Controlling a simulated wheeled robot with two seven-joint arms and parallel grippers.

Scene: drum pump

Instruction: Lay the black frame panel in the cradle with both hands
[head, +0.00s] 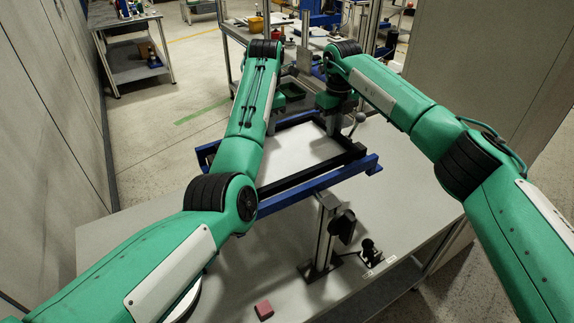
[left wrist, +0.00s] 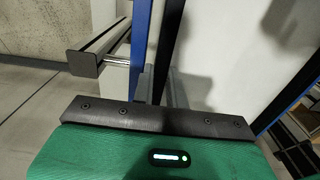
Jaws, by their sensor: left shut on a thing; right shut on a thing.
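The black frame panel (head: 312,173) is a rectangular frame, lying roughly level over the blue cradle (head: 342,176) on the grey table. A pale surface shows inside it. Whether it touches the cradle rails all round I cannot tell. My right gripper (head: 333,118) points down and is shut on the right side of the frame. My left gripper is hidden behind its own arm in the head view. In the left wrist view my left gripper (left wrist: 160,85) is shut on a black bar of the frame, with a blue cradle rail (left wrist: 140,45) beside it.
A metal post (head: 321,235) with a black knob stands in front of the cradle. A ball-ended lever (head: 357,122) is close to my right gripper. A wall stands at the left; shelving (head: 300,45) stands behind.

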